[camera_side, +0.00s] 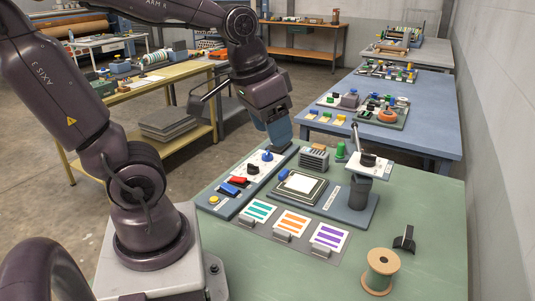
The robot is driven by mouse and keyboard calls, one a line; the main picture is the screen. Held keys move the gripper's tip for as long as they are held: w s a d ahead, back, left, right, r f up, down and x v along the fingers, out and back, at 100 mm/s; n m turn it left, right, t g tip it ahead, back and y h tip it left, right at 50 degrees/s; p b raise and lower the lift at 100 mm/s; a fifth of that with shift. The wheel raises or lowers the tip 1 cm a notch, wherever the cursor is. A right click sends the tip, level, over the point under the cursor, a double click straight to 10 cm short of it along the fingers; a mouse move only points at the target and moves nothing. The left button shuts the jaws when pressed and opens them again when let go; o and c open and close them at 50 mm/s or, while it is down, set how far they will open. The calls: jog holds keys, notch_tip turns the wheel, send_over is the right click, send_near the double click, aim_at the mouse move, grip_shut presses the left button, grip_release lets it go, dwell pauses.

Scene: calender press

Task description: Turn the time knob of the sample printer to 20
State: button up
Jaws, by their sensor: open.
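The sample printer (345,208) stands on the green table, with a dark flat bed, a dark post and a white-topped head (351,160) at right. A black knob (368,159) sits on that head. A control strip (226,207) along the left carries a blue knob (267,156), a black knob (253,169), red and blue parts, and a yellow button (213,199). Labels and dial numbers are too small to read, so I cannot tell which knob is the time knob or its setting. My gripper (281,146) is open, pointing down near the strip's far end, close to the blue knob; contact is unclear.
Three striped sample cards (293,223) lie in front of the printer. A thread spool (380,270) and a small black stand (404,240) are at right. A grey ribbed block (314,159) and a green knob (340,150) stand behind.

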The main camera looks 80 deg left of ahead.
jog(key=w+a+f+n+g, duration=0.2)
jog(key=w+a, duration=0.5)
jog(key=a, duration=0.2)
jog(key=m+g, duration=0.2)
jog(key=m, duration=0.7)
send_over(267, 152)
notch_tip(267, 152, down, 17)
jog(key=shift+h, duration=0.3)
notch_tip(267, 152, down, 12)
jog(key=shift+r, duration=0.2)
jog(key=shift+c, duration=0.3)
jog(key=shift+d, duration=0.1)
jog(key=c, duration=0.6)
